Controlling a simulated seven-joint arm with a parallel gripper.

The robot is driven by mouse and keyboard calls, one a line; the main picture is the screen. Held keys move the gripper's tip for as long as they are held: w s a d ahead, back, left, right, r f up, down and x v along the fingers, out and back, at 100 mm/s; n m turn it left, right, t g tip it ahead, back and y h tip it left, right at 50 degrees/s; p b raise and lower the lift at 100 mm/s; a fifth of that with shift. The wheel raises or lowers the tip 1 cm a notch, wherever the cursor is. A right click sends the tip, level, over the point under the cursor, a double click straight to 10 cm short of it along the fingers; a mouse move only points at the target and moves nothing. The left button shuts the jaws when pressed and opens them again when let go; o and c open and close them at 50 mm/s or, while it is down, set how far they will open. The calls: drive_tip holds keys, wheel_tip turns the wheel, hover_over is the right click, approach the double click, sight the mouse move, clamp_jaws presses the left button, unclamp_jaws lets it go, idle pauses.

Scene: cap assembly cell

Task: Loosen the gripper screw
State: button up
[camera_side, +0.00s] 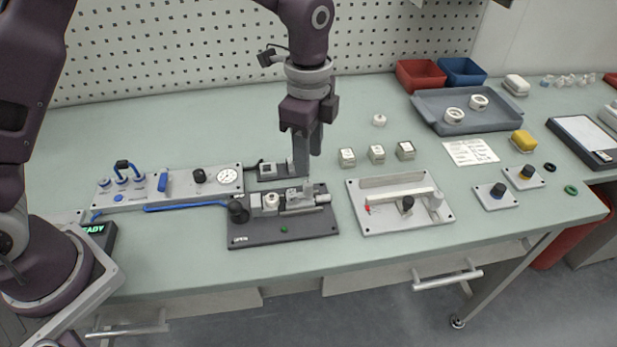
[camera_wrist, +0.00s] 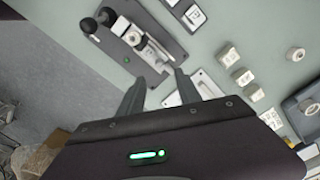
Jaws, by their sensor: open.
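A small metal clamp fixture (camera_side: 298,198) with a bar on its right sits on a dark base plate (camera_side: 284,234) near the front of the bench. The fixture also shows in the wrist view (camera_wrist: 150,48), just beyond my fingertips. I cannot make out which part of it is the screw. A black ball knob (camera_side: 238,213) stands at the plate's left end. My gripper (camera_side: 308,165) points down above and behind the fixture. In the wrist view my gripper (camera_wrist: 159,78) has its two fingers apart with nothing between them.
A light plate (camera_side: 385,220) with a black knob lies right of the fixture. A panel with a gauge (camera_side: 227,176) and blue hose lies left. Several small white blocks (camera_side: 377,153) stand behind. A grey tray (camera_side: 430,113) is at the back right.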

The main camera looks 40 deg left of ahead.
sight(309, 183)
wheel_tip(309, 183, down, 7)
clamp_jaws()
idle(0.4)
